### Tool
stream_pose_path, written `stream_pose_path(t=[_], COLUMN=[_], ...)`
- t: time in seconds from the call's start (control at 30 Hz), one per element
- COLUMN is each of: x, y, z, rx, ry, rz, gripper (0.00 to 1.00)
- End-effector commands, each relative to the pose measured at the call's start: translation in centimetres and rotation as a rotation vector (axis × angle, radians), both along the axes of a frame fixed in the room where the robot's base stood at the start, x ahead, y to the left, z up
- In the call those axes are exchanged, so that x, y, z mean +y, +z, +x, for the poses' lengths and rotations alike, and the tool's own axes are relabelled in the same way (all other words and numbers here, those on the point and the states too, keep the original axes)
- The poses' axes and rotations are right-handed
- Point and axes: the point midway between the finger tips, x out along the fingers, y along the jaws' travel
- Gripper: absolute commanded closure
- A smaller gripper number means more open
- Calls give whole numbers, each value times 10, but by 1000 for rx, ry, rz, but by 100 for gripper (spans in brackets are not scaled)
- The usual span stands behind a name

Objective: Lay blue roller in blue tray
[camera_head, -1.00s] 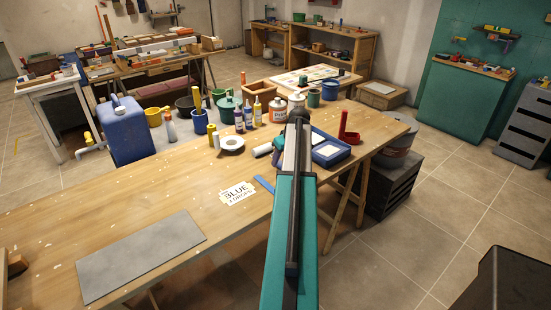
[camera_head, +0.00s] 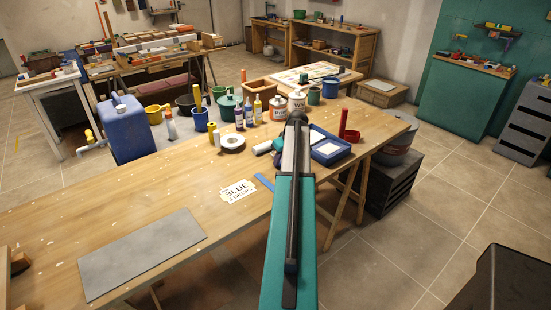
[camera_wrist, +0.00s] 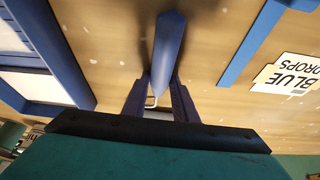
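The blue roller (camera_wrist: 168,50) shows in the wrist view as a rounded blue handle with a bent metal wire at its lower end. It sits between the two fingers of my gripper (camera_wrist: 162,82), which appear closed against its sides. The roller's far end is hidden. The blue tray (camera_head: 345,153) lies on the wooden table (camera_head: 130,205) near its right end, just right of my arm, with a pale panel in it. Part of the tray (camera_wrist: 72,73) shows at the left of the wrist view. My arm hides my gripper in the head view.
A red object (camera_head: 349,136) stands behind the tray's right side. Bottles, cans and a tape roll (camera_head: 232,143) crowd the table's back. A blue strip (camera_head: 264,183) lies beside the BLUE DROPS card (camera_head: 238,191). A grey sheet (camera_head: 140,255) lies at front left; the table's middle is mostly clear.

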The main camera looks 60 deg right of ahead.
Motion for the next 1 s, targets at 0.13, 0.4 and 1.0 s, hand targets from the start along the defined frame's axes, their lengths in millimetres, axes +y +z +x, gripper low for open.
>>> stream_pose_path(t=[0.13,0.4,1.0], x=[0,0,0], y=[0,1,34], z=[0,0,-9], rx=[0,-1,0], ry=[0,-1,-4], rz=[0,0,-1], gripper=[100,100,100])
